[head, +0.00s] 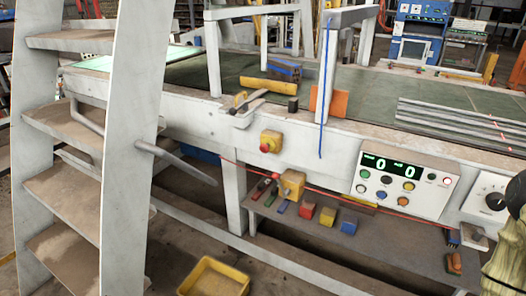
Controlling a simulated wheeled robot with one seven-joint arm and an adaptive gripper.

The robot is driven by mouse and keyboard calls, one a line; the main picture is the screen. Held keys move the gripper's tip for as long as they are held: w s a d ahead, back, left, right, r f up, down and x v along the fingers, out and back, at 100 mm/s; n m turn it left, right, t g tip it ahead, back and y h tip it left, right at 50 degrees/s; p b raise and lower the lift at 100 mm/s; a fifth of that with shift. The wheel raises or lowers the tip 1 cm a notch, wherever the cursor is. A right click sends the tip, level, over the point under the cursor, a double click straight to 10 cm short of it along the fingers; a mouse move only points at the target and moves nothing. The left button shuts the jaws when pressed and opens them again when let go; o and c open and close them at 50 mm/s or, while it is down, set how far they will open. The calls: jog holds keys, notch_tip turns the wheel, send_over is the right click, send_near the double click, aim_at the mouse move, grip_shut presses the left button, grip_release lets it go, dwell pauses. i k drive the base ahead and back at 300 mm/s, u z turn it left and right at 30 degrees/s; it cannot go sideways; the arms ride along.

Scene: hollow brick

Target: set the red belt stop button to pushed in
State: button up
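A red mushroom-shaped button (265,148) sits on a yellow box (272,139) on the front side of the pale conveyor frame, near the middle of the head view. It looks like the belt stop button. From this angle I cannot tell whether it is pushed in or out. Nothing covers it. My gripper cannot be made out in this view. A dark rounded shape is cut off at the right edge, and I cannot tell what it is.
A control panel (407,182) with a green display and coloured buttons is right of the button. A stepladder (125,120) stands at left. A shelf (395,231) below holds small coloured blocks. A yellow bin (213,278) is on the floor. A red cord runs below the button.

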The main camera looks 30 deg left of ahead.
aim_at(264, 148)
jog(key=k, duration=1.35)
jog(key=u, duration=0.4)
jog(key=i, duration=0.5)
jog(key=u, duration=0.7)
jog(key=i, duration=0.65)
jog(key=u, duration=0.05)
